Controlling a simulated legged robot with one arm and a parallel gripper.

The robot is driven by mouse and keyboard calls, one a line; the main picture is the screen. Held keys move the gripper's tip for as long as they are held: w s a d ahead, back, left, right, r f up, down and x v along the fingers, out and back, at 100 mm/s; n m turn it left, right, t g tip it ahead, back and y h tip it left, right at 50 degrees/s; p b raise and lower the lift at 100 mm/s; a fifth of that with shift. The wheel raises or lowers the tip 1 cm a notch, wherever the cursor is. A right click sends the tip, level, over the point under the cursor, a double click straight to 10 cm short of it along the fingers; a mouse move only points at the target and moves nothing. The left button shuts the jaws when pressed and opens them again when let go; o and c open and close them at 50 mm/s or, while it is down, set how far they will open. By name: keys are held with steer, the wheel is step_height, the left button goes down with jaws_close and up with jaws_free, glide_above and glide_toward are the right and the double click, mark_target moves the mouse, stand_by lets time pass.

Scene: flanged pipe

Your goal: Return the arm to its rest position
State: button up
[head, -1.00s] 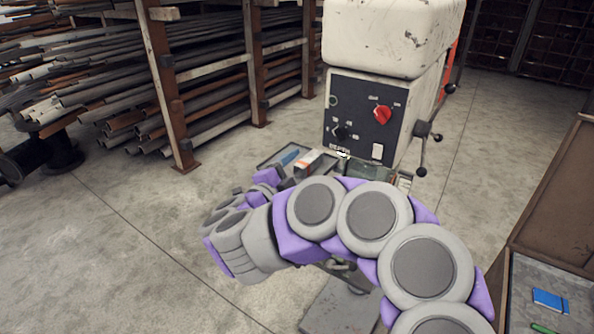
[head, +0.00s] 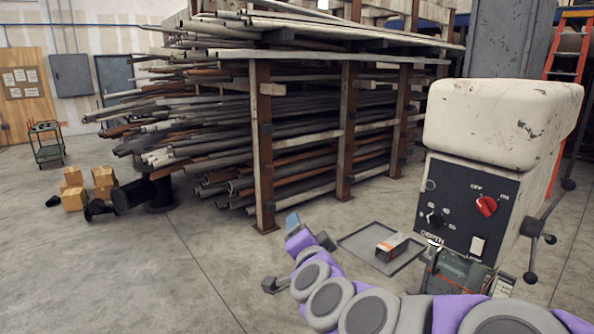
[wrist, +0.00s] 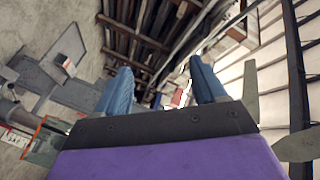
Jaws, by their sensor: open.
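My gripper (head: 281,254) is at the end of my purple and grey arm, in the lower middle of the head view. Its jaws look spread and empty. In the wrist view my gripper (wrist: 160,78) shows two blue fingers wide apart with nothing between them. My arm stretches along the bottom of the head view, in front of the drill press. A black flanged pipe (head: 130,196) lies on the floor at the left, well away from my gripper.
A drill press with a cream head (head: 500,122) stands close at the right. A grey tray (head: 356,240) holds an orange and white box (head: 391,246). A rack of long pipes (head: 263,150) fills the back. Yellow boxes (head: 75,198) stand at far left. The left foreground floor is clear.

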steer(key=s+a+f+n+g+y+b, duration=0.1)
steer(key=s+f+n+g+y, duration=0.1)
steer(key=s+f+n+g, duration=0.35)
steer(key=s+a+f+n+g+y+b, duration=0.1)
steer(key=s+a+f+n+g+y, duration=0.15)
steer(key=s+f, duration=0.6)
steer(key=s+d+f+g+h, duration=0.2)
steer(key=s+d, duration=0.3)
steer(key=s, duration=0.3)
steer(key=s+d+f+n+g+h+b, duration=0.1)
steer(key=s+d+f+g+h, duration=0.1)
steer(key=s, duration=0.7)
steer(key=s+d+f+g+h, duration=0.2)
steer(key=s+d+f+g, duration=0.2)
steer(key=s+d, duration=0.5)
steer(key=shift+s+g, duration=0.25)
steer(key=shift+g, duration=0.85)
steer(key=shift+a+h, duration=0.1)
steer(key=shift+h, duration=0.15)
